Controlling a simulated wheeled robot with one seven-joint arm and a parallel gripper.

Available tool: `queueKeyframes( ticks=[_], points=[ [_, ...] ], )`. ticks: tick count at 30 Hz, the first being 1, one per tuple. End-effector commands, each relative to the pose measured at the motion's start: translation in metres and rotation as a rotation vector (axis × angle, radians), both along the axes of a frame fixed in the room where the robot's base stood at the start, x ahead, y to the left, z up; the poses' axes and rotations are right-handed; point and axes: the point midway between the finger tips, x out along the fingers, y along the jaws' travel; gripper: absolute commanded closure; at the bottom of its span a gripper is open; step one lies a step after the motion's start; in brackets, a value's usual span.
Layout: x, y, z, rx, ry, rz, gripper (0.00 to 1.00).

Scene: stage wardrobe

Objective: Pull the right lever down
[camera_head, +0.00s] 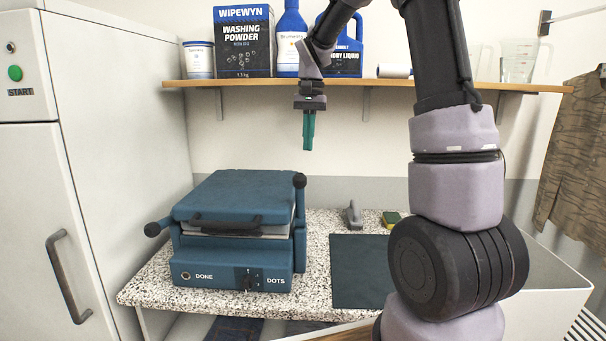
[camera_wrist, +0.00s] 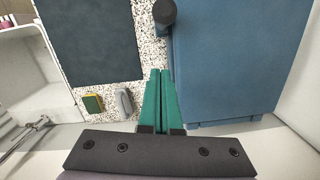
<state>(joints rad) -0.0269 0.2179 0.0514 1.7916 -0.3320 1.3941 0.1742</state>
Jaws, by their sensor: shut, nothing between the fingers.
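A blue press-like machine (camera_head: 235,225) with "DONE" and "DOTS" on its front sits on the speckled counter. Its right lever (camera_head: 299,182) stands up at the right side and ends in a black knob. A left lever (camera_head: 155,228) with a black knob sticks out to the left, lower down. In the wrist view the fingers (camera_wrist: 161,72) point toward the black knob (camera_wrist: 164,12) beside the blue machine body (camera_wrist: 235,60).
A dark mat (camera_head: 360,270) lies on the counter right of the machine. A grey object (camera_head: 352,214) and a yellow-green sponge (camera_head: 391,219) lie behind it. A wooden shelf (camera_head: 420,83) with bottles and a washing powder box (camera_head: 244,42) runs above. A white cabinet (camera_head: 30,200) stands left.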

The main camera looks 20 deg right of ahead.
Motion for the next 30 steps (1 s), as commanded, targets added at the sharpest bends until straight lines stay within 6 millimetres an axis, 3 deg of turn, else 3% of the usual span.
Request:
queueKeyframes(
  ticks=[11,18,30],
  points=[
    [-0.007,0.006,-0.078,0.0,0.002,0.001,1.0],
    [-0.033,0.022,-0.08,0.001,-0.001,0.002,1.0],
    [-0.038,0.025,-0.081,0.001,0.0,0.0,1.0]
  ],
)
